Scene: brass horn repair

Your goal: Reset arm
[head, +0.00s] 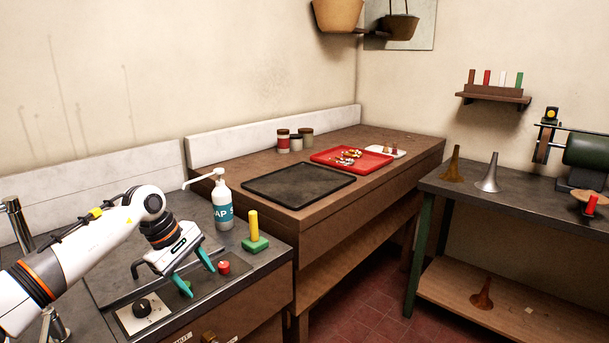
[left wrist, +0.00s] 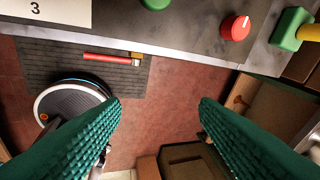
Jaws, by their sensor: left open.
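My left gripper (head: 193,274) has two teal fingers, spread apart and empty. In the head view it hangs over the front of the grey worktop (head: 268,262), close to a control panel with a black dial (head: 142,307), a green button (head: 186,288) and a red button (head: 223,267). In the left wrist view the open fingers (left wrist: 160,103) have only the red-brown floor (left wrist: 160,130) between them. The red button (left wrist: 236,27) and green button (left wrist: 155,3) lie at the top of that view. My right gripper is in neither view.
A soap bottle (head: 222,203) and a green block with a yellow handle (head: 254,240) stand near the gripper. A black tray (head: 297,185) and a red tray (head: 352,165) lie on the wooden bench. A red-handled tool (left wrist: 107,57) lies below.

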